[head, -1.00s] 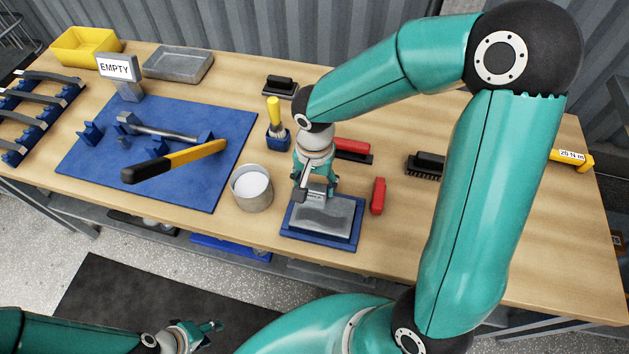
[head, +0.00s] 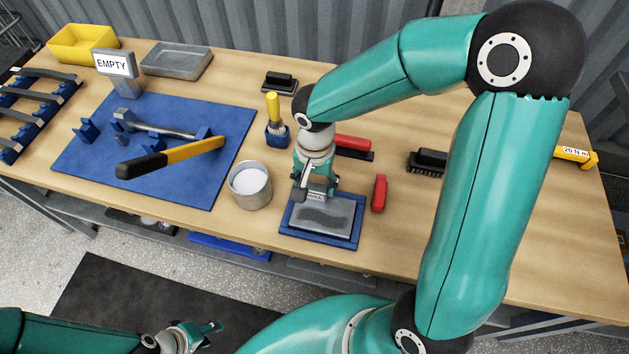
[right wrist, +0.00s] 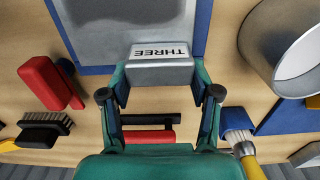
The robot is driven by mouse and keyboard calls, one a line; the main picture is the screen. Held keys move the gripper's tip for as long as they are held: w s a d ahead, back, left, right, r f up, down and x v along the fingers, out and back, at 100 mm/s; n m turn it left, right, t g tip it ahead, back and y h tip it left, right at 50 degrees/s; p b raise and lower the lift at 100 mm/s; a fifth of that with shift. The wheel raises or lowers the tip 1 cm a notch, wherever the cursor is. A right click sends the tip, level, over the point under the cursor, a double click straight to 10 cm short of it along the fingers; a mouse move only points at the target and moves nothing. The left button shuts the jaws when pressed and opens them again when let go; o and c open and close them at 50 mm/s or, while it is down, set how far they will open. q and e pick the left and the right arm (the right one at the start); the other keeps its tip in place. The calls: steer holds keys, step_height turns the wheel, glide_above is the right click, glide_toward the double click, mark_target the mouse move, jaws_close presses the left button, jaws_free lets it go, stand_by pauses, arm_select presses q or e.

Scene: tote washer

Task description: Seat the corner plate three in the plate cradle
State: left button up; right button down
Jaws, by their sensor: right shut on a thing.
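Corner plate three (head: 326,218) is a grey plate with a darker patch. In the right wrist view its raised end block, labelled THREE (right wrist: 160,74), sits between the fingers of my right gripper (right wrist: 161,90), which is shut on it. The plate lies flat over the blue plate cradle (head: 318,241), whose rim shows around it, also in the right wrist view (right wrist: 60,30). I cannot tell whether it is fully down in the cradle. My left gripper (head: 207,331) is empty, low at the front, away from the table; its opening is unclear.
A metal cup (head: 250,187) stands close left of the cradle, with a brush in a blue holder (head: 277,136) behind it. A red block (head: 379,193) lies close right. Table is clear at front right.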

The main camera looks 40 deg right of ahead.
steer(key=shift+f+b, duration=0.55)
steer(key=shift+b, duration=0.05)
steer(key=shift+b, duration=0.3)
stand_by(0.6)
steer(key=shift+f+b, duration=0.2)
steer(key=shift+b, duration=0.1)
jaws_free()
stand_by(0.4)
steer(key=shift+r, duration=0.1)
stand_by(0.4)
